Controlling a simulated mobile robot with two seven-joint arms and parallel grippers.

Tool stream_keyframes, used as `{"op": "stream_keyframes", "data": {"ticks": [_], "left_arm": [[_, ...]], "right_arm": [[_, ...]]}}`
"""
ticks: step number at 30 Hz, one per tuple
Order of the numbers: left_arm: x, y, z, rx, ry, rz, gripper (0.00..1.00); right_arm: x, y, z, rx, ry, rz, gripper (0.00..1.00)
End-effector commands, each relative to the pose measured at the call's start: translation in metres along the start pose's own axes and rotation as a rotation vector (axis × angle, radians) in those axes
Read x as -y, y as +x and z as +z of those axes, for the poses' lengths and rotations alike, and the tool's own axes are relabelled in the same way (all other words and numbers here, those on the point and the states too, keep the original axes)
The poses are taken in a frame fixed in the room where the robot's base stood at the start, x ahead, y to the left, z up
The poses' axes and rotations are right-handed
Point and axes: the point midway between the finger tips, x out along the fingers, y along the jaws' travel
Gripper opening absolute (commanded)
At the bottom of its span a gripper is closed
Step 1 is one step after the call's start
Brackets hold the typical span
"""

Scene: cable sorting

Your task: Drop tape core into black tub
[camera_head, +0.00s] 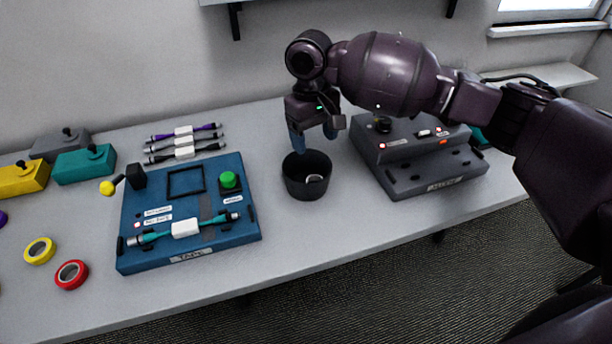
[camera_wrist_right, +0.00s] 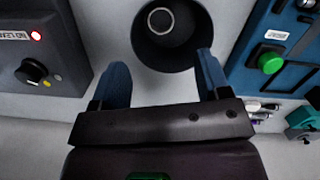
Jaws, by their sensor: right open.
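The black tub (camera_head: 306,186) stands on the table between the blue board and the grey console. A pale ring, the tape core (camera_head: 315,178), lies inside the tub at its bottom. In the right wrist view, the tape core (camera_wrist_right: 161,20) shows inside the tub (camera_wrist_right: 185,58). My right gripper (camera_head: 314,146) points down just above the tub's back rim, with its blue fingers apart and nothing between them. The fingers also show apart in the right wrist view (camera_wrist_right: 162,85). My left gripper is in neither view.
A blue board (camera_head: 135,258) with a green button and a teal cable lies left of the tub. A grey console (camera_head: 410,185) stands right of it. Yellow tape (camera_head: 29,255) and red tape (camera_head: 60,278) lie at the left. Several cables (camera_head: 184,152) lie behind the board.

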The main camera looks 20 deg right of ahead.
Motion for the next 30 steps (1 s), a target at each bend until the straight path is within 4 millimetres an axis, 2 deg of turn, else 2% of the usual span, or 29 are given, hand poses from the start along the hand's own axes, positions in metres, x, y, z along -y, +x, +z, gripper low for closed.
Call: {"op": "stream_keyframes", "data": {"ticks": [1, 3, 10, 30], "left_arm": [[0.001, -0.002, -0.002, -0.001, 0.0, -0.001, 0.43], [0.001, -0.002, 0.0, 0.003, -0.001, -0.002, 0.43], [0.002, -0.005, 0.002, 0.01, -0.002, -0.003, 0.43], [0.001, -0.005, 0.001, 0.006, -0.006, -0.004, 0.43]], "right_arm": [[0.0, -0.013, 0.0, -0.004, 0.0, 0.001, 0.7], [0.0, -0.025, 0.0, -0.003, 0.0, 0.0, 0.7], [0.0, -0.049, 0.0, 0.0, 0.0, 0.0, 0.7], [0.0, -0.054, 0.0, 0.002, 0.0, 0.0, 0.7]]}}
